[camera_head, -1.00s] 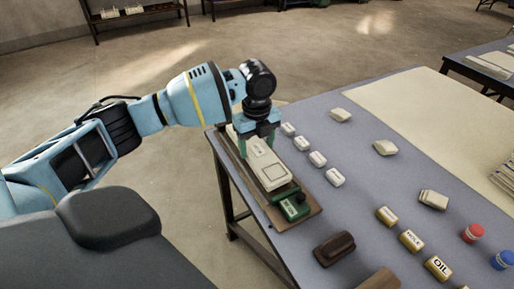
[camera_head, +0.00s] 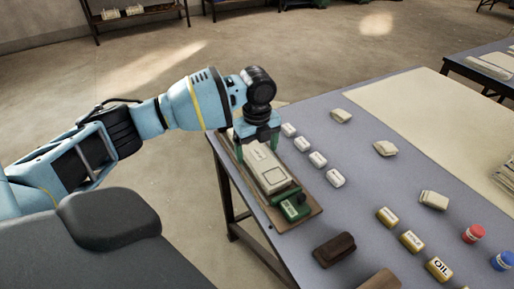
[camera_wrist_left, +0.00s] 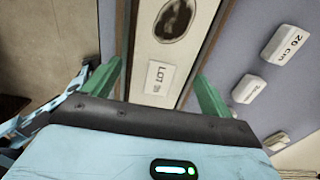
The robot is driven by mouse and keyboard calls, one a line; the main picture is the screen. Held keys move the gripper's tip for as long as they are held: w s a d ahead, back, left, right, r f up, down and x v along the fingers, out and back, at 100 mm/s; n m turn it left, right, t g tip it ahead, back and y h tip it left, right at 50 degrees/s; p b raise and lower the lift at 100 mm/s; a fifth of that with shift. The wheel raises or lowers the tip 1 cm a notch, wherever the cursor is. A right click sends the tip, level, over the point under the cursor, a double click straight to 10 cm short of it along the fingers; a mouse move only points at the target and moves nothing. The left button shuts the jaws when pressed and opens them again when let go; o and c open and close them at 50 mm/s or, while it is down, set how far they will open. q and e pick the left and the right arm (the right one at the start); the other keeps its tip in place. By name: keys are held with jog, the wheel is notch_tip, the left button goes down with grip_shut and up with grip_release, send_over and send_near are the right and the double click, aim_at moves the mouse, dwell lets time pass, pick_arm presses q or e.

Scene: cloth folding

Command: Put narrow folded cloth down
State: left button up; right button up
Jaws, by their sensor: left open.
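A narrow beige folded piece (camera_head: 270,173), which looks like the folded cloth, lies flat and lengthwise on a brown board (camera_head: 309,213) at the table's left edge. In the left wrist view the beige strip (camera_wrist_left: 163,55) carries a "LOT" label and a dark oval mark. My left gripper (camera_head: 258,150) is over its far end, pointing down. Its green fingers (camera_wrist_left: 158,85) are spread, one on each side of the strip, with gaps showing. My right gripper is not in view.
A green labelled block (camera_head: 295,207) sits at the board's near end. Small white labelled blocks (camera_head: 317,159) stand in a row just right of the board. A dark brown block (camera_head: 334,248) lies nearer. A large cream cloth (camera_head: 430,115) covers the table's right side.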

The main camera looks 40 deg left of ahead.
aim_at(257, 153)
pick_arm(q)
notch_tip(257, 153, up, 12)
jog(key=p, duration=0.1)
jog(key=shift+r+p, duration=0.15)
jog(key=shift+p, duration=0.2)
